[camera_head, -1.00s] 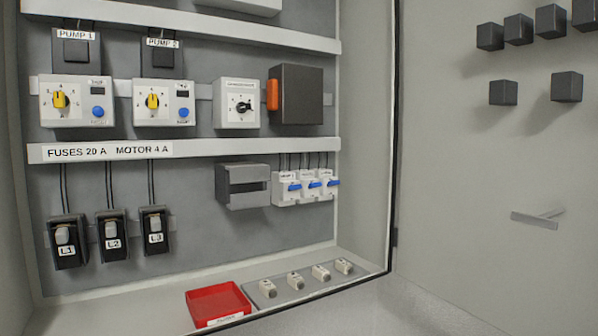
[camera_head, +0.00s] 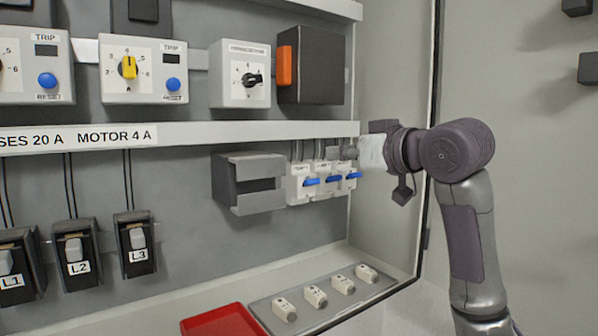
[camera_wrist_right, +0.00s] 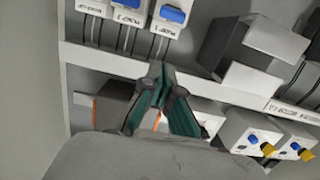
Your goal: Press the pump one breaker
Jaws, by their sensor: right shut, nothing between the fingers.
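Three white breakers with blue levers stand side by side on the panel: a left one (camera_head: 299,184), a middle one (camera_head: 325,180) and a right one (camera_head: 347,177). My right gripper (camera_head: 346,153) comes in from the right, at the upper part of the right breaker. In the wrist view its closed fingertips (camera_wrist_right: 158,70) are empty and appear over the white rail, apart from the levers. My left gripper is out of view.
A dark grey bracket (camera_head: 247,183) adjoins the breakers on the left. Above the white rail (camera_head: 230,133) are a selector unit (camera_head: 240,75) and a dark box (camera_head: 316,65) with an orange handle. Below are a tray of fuses (camera_head: 270,311) and a red bin (camera_head: 215,320). The cabinet side wall is at right.

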